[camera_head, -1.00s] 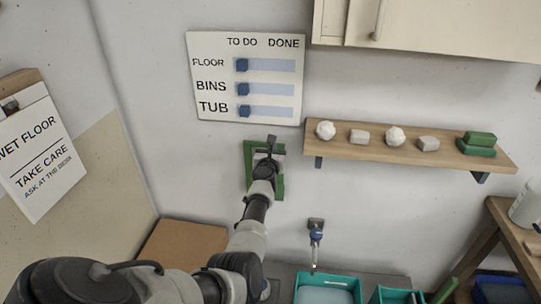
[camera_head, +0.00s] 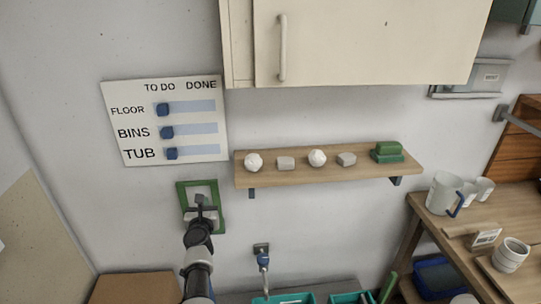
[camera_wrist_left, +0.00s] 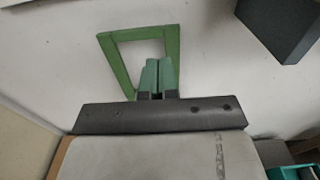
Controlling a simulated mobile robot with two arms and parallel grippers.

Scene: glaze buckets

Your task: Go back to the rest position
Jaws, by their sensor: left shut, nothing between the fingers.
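My left gripper (camera_head: 199,200) is in front of a green frame (camera_head: 216,210) on the wall, below the to-do board. In the left wrist view its two fingers (camera_wrist_left: 159,76) are together with nothing between them. The green frame (camera_wrist_left: 115,65) shows behind the fingertips there, around a pale panel. I cannot tell whether the fingertips touch it. My right gripper is in neither view.
The board (camera_head: 165,92) has blue sliders at the left of its rows. A wooden shelf (camera_head: 330,171) holds white lumps and green blocks. A cabinet (camera_head: 370,40) hangs above. A tap (camera_head: 263,260) and teal tubs (camera_head: 285,299) are below. A workbench (camera_head: 470,222) with mugs stands at right.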

